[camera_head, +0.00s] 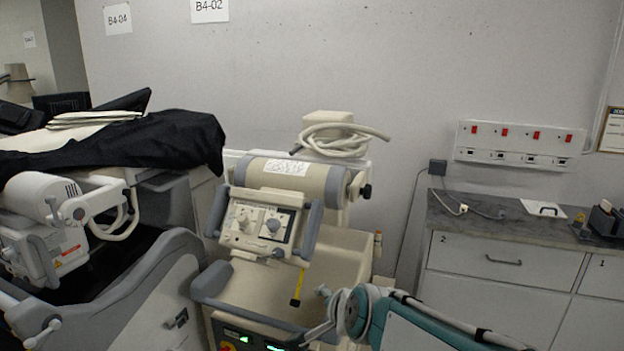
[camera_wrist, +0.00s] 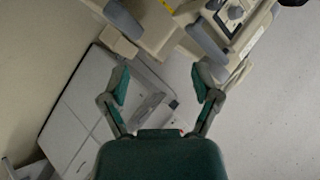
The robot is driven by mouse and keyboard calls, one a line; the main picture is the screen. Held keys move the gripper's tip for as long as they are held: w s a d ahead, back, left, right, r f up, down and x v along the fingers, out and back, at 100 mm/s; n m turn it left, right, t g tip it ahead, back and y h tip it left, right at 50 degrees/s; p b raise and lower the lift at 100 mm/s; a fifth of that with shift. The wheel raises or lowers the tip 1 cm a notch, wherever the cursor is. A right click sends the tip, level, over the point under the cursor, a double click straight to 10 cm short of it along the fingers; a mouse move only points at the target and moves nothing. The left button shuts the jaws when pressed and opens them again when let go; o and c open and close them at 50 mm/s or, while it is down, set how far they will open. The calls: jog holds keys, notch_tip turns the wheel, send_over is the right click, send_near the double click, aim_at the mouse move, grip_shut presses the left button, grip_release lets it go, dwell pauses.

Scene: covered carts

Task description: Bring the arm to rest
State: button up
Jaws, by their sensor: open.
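My gripper (camera_wrist: 161,84) shows in the wrist view, with its two green-padded fingers spread wide and nothing between them. In the head view my teal and white arm reaches in from the bottom right. Its end is low in the middle, in front of the cream machine (camera_head: 340,262). The machine has a control panel, grey handles and a cylindrical top, and its lower front is partly hidden by my arm. In the wrist view, cream machine parts with grey handles lie beyond the fingertips; I cannot tell how far.
A cart with a black cover (camera_head: 170,138) and grey-white equipment stands at the left. A drawer cabinet (camera_head: 490,268) with a grey countertop (camera_head: 480,228) is at the right. A coiled hose (camera_head: 335,140) lies on the machine's top. A cord hangs by the wall.

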jog(key=s+d+n+g+h, duration=0.1)
jog(key=s+d+n, duration=0.4)
jog(key=s, duration=0.5)
jog(key=s+d+f+n+g+h, duration=0.1)
jog(key=s+d+n, duration=0.4)
jog(key=s, duration=0.5)
jog(key=shift+s+d+f+g+h, duration=0.35)
jog(key=shift+d+g+h, duration=0.35)
jog(key=shift+d+g, duration=0.4)
jog(key=shift+r, duration=0.1)
dwell(1.5)
